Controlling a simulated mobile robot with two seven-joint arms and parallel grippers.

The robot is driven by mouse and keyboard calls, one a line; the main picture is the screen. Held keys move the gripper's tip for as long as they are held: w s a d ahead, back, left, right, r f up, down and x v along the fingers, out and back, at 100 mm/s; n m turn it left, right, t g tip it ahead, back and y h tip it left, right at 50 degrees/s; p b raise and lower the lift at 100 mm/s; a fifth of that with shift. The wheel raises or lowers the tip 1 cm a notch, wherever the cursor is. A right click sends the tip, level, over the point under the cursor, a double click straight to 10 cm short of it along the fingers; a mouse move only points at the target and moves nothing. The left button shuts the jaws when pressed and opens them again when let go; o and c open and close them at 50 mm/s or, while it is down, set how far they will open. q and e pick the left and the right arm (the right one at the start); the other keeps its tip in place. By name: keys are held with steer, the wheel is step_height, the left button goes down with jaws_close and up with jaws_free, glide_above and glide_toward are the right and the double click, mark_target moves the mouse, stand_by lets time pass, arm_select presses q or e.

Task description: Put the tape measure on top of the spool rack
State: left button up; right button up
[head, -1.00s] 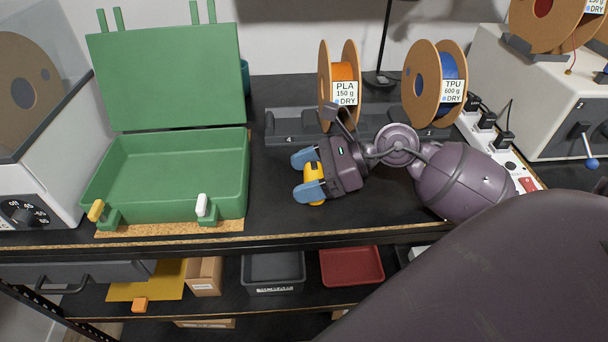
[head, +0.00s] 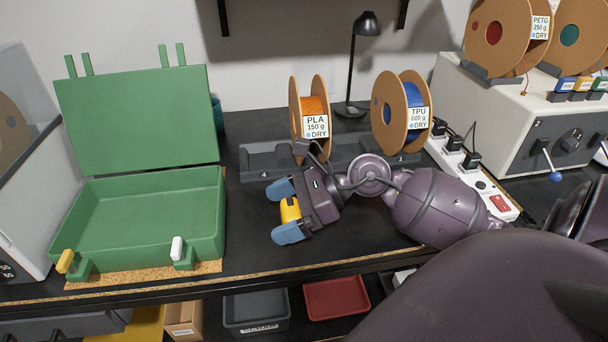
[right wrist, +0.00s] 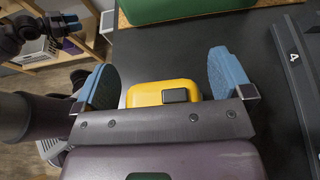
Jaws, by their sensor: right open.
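The yellow tape measure (head: 290,210) lies on the black bench top in front of the spool rack, partly hidden by my right gripper. My right gripper (head: 283,212) is open, with one blue finger on each side of the tape measure. In the right wrist view, the tape measure (right wrist: 160,94) shows its black button between the fingers, with gaps on both sides. The dark grey spool rack (head: 262,162) holds an orange PLA spool (head: 309,122) and a blue TPU spool (head: 403,112). A dark arm part, possibly my left gripper (right wrist: 45,28), shows unclearly at the right wrist view's upper left.
An open green case (head: 140,215) stands left of my right gripper. A white power strip (head: 476,180) and a white box (head: 520,110) with spools on top are at the right. A black lamp (head: 360,60) stands behind the rack. Bare bench lies around the tape measure.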

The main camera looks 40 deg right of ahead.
steer(key=v, duration=1.2)
